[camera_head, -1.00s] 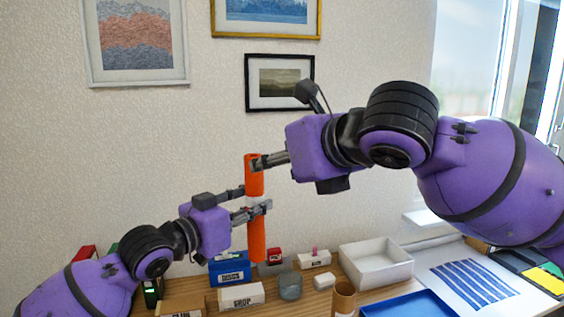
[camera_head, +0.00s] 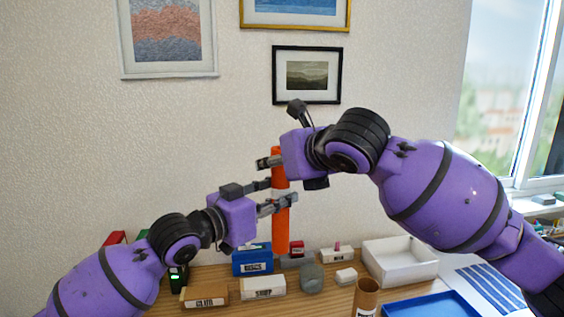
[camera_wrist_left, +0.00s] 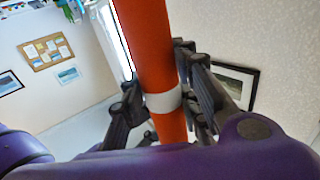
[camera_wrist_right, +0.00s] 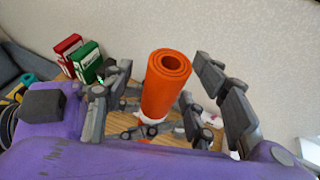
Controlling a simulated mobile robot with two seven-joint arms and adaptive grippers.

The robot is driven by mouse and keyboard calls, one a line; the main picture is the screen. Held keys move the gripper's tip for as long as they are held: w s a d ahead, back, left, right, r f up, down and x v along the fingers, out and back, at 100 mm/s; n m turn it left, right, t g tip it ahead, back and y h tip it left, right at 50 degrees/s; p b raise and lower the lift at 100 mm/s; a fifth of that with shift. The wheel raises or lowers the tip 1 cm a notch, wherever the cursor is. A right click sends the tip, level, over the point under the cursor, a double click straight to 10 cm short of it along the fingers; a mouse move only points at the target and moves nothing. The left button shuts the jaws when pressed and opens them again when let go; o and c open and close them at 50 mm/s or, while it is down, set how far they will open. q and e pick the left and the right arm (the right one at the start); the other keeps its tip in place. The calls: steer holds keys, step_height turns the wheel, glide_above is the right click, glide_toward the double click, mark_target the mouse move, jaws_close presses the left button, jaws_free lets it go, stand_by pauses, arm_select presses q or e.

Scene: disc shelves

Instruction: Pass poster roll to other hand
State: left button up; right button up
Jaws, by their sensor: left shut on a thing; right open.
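The orange poster roll (camera_head: 281,225) with a white band stands upright in the air above the table. My left gripper (camera_head: 280,194) is shut on it around its middle, near the white band, which also shows in the left wrist view (camera_wrist_left: 163,101). My right gripper (camera_head: 266,162) is at the roll's upper part, with its fingers spread. In the right wrist view the roll's open top end (camera_wrist_right: 168,66) stands between the right gripper's two open fingers, with a gap to the finger on the right. The roll's far side is hidden.
On the wooden table stand a blue box (camera_head: 252,261), a white labelled box (camera_head: 263,287), a grey round container (camera_head: 312,278), a white open tray (camera_head: 400,262), a brown tube (camera_head: 366,297) and a blue tray (camera_head: 432,305). Framed pictures hang on the wall behind.

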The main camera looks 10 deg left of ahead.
steer(key=c, duration=1.2)
arm_select(q)
steer(key=o, duration=1.2)
arm_select(e)
steer(key=shift+c, duration=0.3)
